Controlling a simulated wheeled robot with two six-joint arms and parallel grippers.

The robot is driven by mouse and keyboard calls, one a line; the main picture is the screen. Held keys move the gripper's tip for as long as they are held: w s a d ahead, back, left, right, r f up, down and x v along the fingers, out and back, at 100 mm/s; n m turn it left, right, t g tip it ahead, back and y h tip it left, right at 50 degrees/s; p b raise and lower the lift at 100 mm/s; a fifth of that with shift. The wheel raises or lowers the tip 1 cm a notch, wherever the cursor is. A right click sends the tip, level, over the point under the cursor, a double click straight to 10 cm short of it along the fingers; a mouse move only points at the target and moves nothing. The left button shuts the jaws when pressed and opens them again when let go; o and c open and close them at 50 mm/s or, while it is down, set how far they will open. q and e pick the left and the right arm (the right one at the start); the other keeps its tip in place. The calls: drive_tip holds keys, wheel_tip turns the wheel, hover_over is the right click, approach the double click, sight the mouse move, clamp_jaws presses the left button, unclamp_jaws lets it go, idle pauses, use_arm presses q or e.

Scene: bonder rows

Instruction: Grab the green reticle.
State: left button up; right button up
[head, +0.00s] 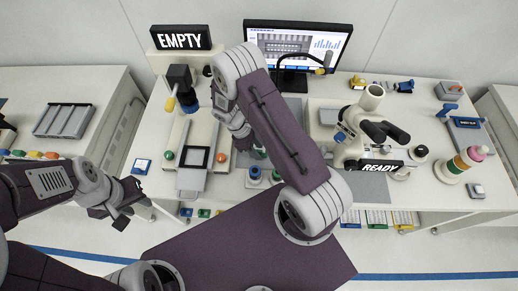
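A dark green round piece (259,153) sits on the bench, partly hidden behind my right arm; I cannot tell whether it is the green reticle. A green ball-shaped knob (169,156) is on the left machine. My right gripper (243,143) points down over the bench, just left of the round piece, partly hidden by my own arm; its finger opening is not clear. My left gripper (130,212) hangs in front of the bench's left part, away from the green things, with its fingers apart and nothing seen between them.
Blue-and-dark round pieces (254,173) stand near the bench's front edge. A machine with an EMPTY sign (181,38) is left, a microscope (368,115) with a READY sign right. A monitor (297,45) stands behind. A banded stack (460,163) is far right.

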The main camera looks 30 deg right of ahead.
sight(260, 151)
drive_tip(key=c, duration=0.5)
drive_tip(key=shift+s+r, duration=0.1)
clamp_jaws()
drive_tip(key=shift+r, duration=0.25)
drive_tip(key=r, duration=0.2)
drive_tip(key=r+b, duration=0.1)
drive_tip(key=r, duration=0.1)
drive_tip(key=shift+s+d, duration=0.3)
drive_tip(key=shift+d, duration=0.1)
drive_tip(key=s+d+r+b, duration=0.1)
drive_tip(key=s+d+r, duration=0.5)
drive_tip(key=s+d, duration=0.1)
drive_tip(key=shift+s+d+r, duration=0.15)
drive_tip(key=shift+s+r, duration=0.1)
drive_tip(key=shift+s, duration=0.15)
